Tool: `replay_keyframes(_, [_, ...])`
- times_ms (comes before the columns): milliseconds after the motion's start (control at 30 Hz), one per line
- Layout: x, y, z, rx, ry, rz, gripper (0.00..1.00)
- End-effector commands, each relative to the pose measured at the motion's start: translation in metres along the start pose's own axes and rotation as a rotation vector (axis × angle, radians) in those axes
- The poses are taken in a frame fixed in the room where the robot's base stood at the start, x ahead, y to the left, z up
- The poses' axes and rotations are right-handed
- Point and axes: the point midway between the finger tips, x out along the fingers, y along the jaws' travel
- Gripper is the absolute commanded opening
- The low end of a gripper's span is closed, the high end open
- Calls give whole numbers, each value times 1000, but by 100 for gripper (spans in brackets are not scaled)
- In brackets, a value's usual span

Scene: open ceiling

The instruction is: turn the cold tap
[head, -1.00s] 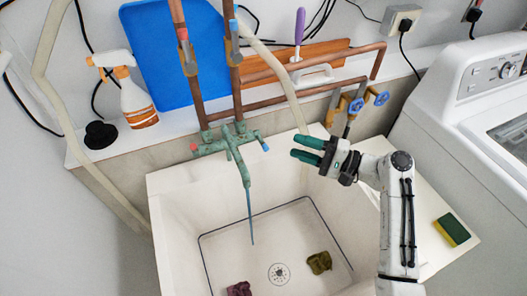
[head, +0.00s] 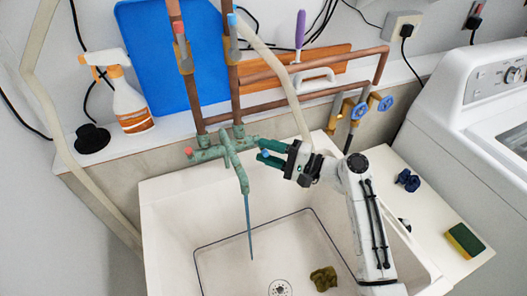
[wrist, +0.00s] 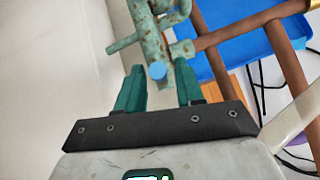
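The greenish, weathered faucet (head: 232,158) stands at the back of the white sink (head: 165,215). A thin blue-grey line, seemingly water, hangs below its spout. The red-tipped handle (head: 188,152) is on its left, and the blue-tipped cold tap (head: 266,154) is on its right. My gripper (head: 262,150) is at the cold tap, with green fingers partly overlapping it. In the wrist view, my gripper (wrist: 160,82) is open, and the blue tip (wrist: 158,71) shows between the fingertips with gaps on both sides. No contact is visible.
Copper pipes (head: 192,90) rise behind the faucet, and a pale hose (head: 283,75) passes close to my gripper. Blue valves (head: 361,110) are to the right. An olive cloth (head: 323,279) lies in the sink. A sponge (head: 464,239) lies on the right ledge.

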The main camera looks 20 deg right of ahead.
Motion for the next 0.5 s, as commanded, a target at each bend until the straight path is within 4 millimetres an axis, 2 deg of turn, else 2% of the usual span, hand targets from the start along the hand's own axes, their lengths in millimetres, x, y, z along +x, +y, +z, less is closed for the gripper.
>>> replay_keyframes(200, [13,0,0,-1,0,1,37])
replay_keyframes(467, [14,0,0,0,1,0,37])
replay_keyframes(500, [14,0,0,0,1,0,33])
